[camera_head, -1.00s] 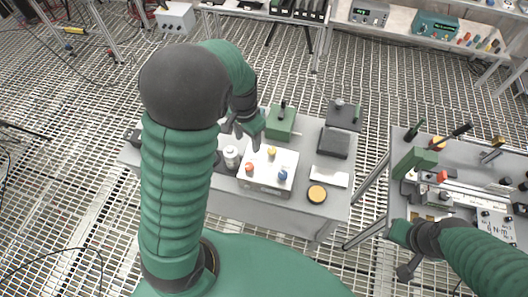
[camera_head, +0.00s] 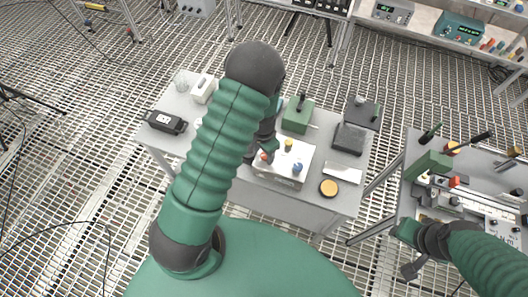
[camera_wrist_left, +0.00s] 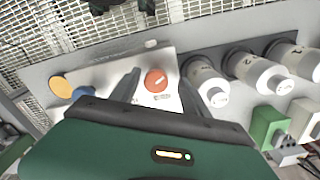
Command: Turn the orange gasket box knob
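The gasket box (camera_head: 285,172) is a white-topped box on the grey table, with an orange knob (camera_head: 264,156), a yellow knob (camera_head: 289,145) and a blue knob (camera_head: 297,168). My left gripper (camera_head: 264,150) is over the orange knob's side of the box and partly hides it. In the left wrist view, the orange knob (camera_wrist_left: 156,80) has a white pointer mark and lies between the two spread fingers of my left gripper (camera_wrist_left: 159,78). A gap shows on each side; contact is not visible. My right gripper (camera_head: 407,232) is by the right-hand bench; its fingers are unclear.
A green box (camera_head: 298,116) and a black box (camera_head: 349,138) stand behind and right of the gasket box. A yellow-topped disc (camera_head: 329,188) lies at the front edge. White cylinders (camera_wrist_left: 209,86) stand beside the box. A black device (camera_head: 165,121) lies at far left.

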